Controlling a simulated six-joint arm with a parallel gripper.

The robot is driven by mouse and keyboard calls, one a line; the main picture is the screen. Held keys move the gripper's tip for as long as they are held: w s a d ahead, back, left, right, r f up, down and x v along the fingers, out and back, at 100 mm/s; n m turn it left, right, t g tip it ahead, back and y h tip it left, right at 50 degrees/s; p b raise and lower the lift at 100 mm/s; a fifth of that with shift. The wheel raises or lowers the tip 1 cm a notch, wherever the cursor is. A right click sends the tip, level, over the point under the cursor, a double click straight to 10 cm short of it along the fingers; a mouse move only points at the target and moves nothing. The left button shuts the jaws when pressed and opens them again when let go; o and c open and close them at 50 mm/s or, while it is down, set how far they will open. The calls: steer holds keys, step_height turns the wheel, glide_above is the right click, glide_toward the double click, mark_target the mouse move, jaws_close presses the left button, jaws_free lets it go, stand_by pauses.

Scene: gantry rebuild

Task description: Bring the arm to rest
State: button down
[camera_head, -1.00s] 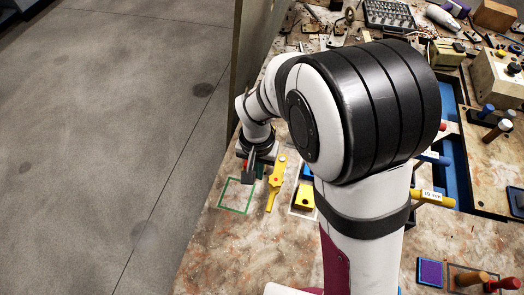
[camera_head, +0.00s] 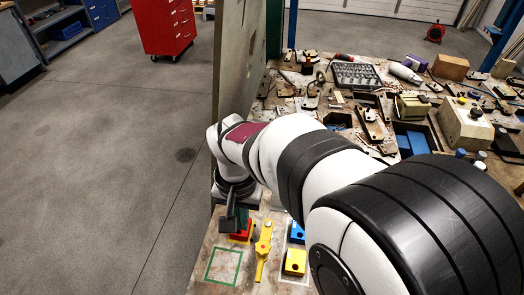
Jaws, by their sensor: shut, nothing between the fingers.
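My arm stretches across the right and middle of the head view, over the workbench (camera_head: 222,288). My gripper (camera_head: 229,222) points down at the bench's left side, just left of a small red block (camera_head: 241,231). Its dark fingers look shut and empty. I cannot tell whether they touch the block. A yellow tool with a round head (camera_head: 264,247) lies to the right of the gripper. My arm hides much of the bench's right side.
An empty green taped square (camera_head: 224,266) lies in front of the gripper. A yellow block (camera_head: 295,262) and a blue block (camera_head: 297,234) sit to the right. An upright panel (camera_head: 240,70) stands behind my wrist. Tools and boxes crowd the back of the bench; the floor at left is clear.

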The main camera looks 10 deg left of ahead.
steer(key=s+d+r+m+y, duration=0.1)
steer(key=s+d+r+m, duration=0.1)
steer(key=s+d, duration=0.6)
steer(key=s+d+r+m, duration=0.2)
steer(key=s+d+m, duration=0.1)
steer(key=s+d, duration=0.4)
steer(key=shift+s+d+r+m+y, duration=0.3)
steer(key=shift+s+d+r+y, duration=0.1)
steer(key=shift+d, duration=0.6)
